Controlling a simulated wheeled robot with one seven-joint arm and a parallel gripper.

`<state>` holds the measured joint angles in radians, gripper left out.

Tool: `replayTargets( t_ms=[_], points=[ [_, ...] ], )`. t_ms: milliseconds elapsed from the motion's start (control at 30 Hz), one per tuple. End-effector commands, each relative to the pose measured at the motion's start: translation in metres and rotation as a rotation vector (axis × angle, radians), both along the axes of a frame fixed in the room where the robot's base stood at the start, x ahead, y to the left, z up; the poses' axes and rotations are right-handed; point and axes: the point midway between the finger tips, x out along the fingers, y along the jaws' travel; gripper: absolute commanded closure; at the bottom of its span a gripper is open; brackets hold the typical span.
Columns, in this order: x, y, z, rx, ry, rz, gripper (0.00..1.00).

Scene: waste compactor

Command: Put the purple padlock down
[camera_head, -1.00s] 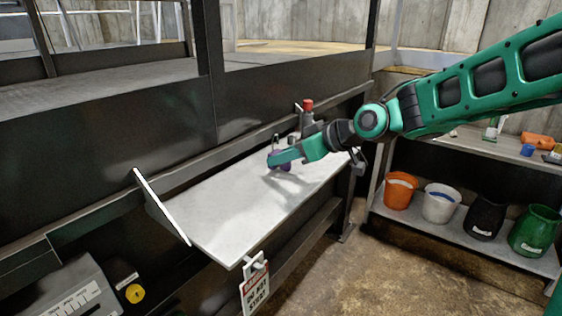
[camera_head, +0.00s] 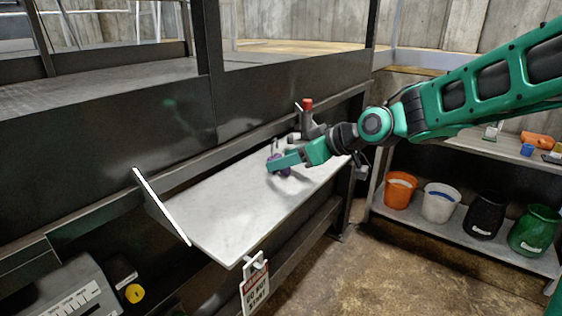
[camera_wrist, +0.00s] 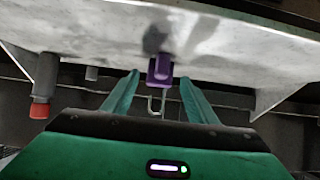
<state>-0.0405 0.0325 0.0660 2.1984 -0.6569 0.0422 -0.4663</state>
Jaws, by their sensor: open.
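The purple padlock (camera_head: 285,171) is at the far part of the pale grey shelf (camera_head: 225,220), partly hidden by my gripper in the head view. In the wrist view the padlock (camera_wrist: 160,70) has its body against the shelf surface (camera_wrist: 220,40), and its metal shackle points away from the surface. My gripper (camera_head: 275,163) is low over the shelf. In the wrist view my gripper (camera_wrist: 161,76) is open, with one finger on each side of the padlock and a visible gap to each.
A grey fixture with a red knob (camera_head: 307,104) stands behind my gripper. A white side plate (camera_head: 162,205) and a hanging sign (camera_head: 255,285) are at the shelf's near end. Buckets, including an orange one (camera_head: 399,190), stand on a rack at the right. The near shelf is clear.

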Motion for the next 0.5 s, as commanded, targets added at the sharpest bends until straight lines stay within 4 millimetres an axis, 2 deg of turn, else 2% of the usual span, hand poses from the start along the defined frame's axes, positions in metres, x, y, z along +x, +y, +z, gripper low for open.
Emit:
replayTargets(
  t_ms=[300,500],
  points=[
    [-0.032,-0.041,0.033,0.0,-0.004,-0.003,0.47],
    [-0.049,-0.062,0.049,0.0,-0.002,0.0,0.47]
  ],
)
